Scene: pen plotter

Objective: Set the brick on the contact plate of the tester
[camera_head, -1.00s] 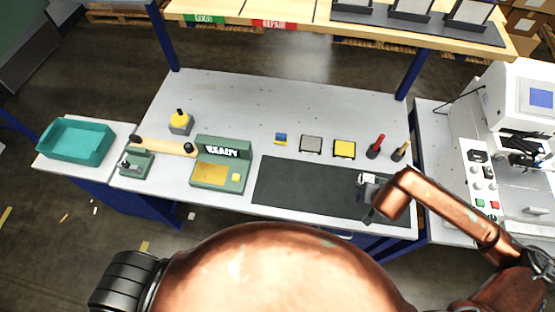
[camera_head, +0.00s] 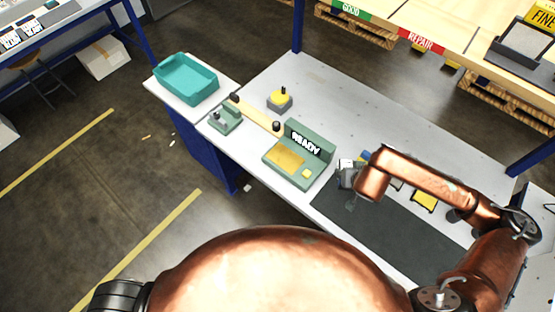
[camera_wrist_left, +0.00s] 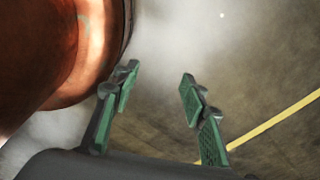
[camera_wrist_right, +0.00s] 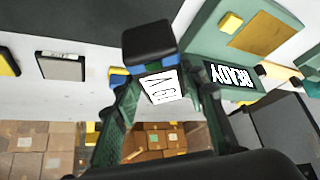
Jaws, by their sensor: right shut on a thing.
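The tester (camera_head: 318,140) is a green unit with a READY display and a flat gold contact plate (camera_head: 288,157). The plate is bare, with a small yellow button beside it. In the right wrist view the tester's gold plate (camera_wrist_right: 255,33) lies at the upper right. My right gripper (camera_wrist_right: 160,95) is shut on the brick (camera_wrist_right: 150,45), a black block with a white printed label. In the head view this gripper (camera_head: 346,178) is right of the tester, near the dark mat, its fingers partly hidden. My left gripper (camera_wrist_left: 158,88) is open and empty, away from the table.
A dark mat (camera_head: 385,230) lies right of the tester. A wooden-coloured bar (camera_head: 258,115) and a yellow-topped grey block (camera_head: 281,98) stand left of it. A teal bin (camera_head: 188,80) is at the far left. A yellow-topped block (camera_head: 424,199) sits behind my right arm.

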